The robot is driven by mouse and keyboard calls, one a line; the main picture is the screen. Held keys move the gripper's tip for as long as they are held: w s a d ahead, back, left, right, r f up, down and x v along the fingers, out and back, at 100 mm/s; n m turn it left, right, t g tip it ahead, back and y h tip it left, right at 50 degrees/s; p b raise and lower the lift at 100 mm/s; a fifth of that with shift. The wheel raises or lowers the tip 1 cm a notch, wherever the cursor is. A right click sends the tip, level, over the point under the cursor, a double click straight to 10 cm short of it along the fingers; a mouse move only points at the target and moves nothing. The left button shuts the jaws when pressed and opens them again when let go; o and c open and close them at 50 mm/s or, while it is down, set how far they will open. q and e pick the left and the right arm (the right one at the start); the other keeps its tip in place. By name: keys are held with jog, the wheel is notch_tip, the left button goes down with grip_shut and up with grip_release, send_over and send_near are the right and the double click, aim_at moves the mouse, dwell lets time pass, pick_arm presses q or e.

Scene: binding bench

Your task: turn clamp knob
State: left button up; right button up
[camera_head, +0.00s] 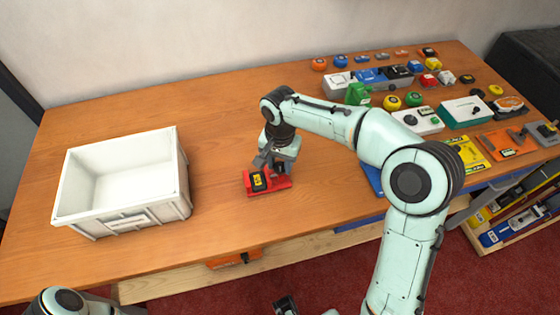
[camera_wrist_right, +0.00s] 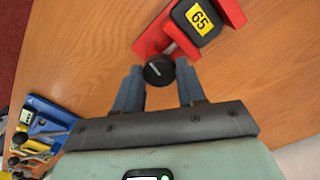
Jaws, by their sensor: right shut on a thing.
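A red clamp (camera_head: 283,183) stands on the wooden bench right of the white crate. It holds a black block with a yellow label (camera_head: 259,183); the label reads 65 in the right wrist view (camera_wrist_right: 199,19). The clamp's round black knob (camera_wrist_right: 158,71) has a pale line on its face. My right gripper (camera_wrist_right: 159,72) is shut on this knob, one finger on each side. In the head view the gripper (camera_head: 264,161) is just behind the clamp and the knob cannot be made out. A dark part at the bottom edge may be my left gripper (camera_head: 285,304); its jaws are unclear.
An empty white crate (camera_head: 178,203) stands at the left of the bench (camera_head: 215,115). Several coloured tools, blocks and fixtures crowd the right side, including a white box with a teal base (camera_head: 465,111). Bare wood surrounds the clamp. An orange item (camera_head: 235,259) is at the bench's front edge.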

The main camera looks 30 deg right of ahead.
jog(key=n+p, duration=0.1)
jog(key=n, duration=0.3)
jog(key=shift+r+n+p, duration=0.1)
jog(key=shift+n+p, duration=0.25)
jog(key=shift+n, duration=0.05)
jog(key=n+p, duration=0.1)
jog(key=n, duration=0.4)
jog(key=shift+p, duration=0.3)
jog(key=n+p, duration=0.1)
jog(key=n, duration=0.5)
pick_arm(q)
jog(key=w+r+p, duration=0.1)
jog(key=w+r, duration=0.2)
jog(key=r, duration=0.4)
jog(key=shift+w+p, duration=0.3)
jog(key=shift+p, duration=0.05)
pick_arm(e)
jog(key=shift+n, duration=2.2)
jog(key=o, duration=1.1)
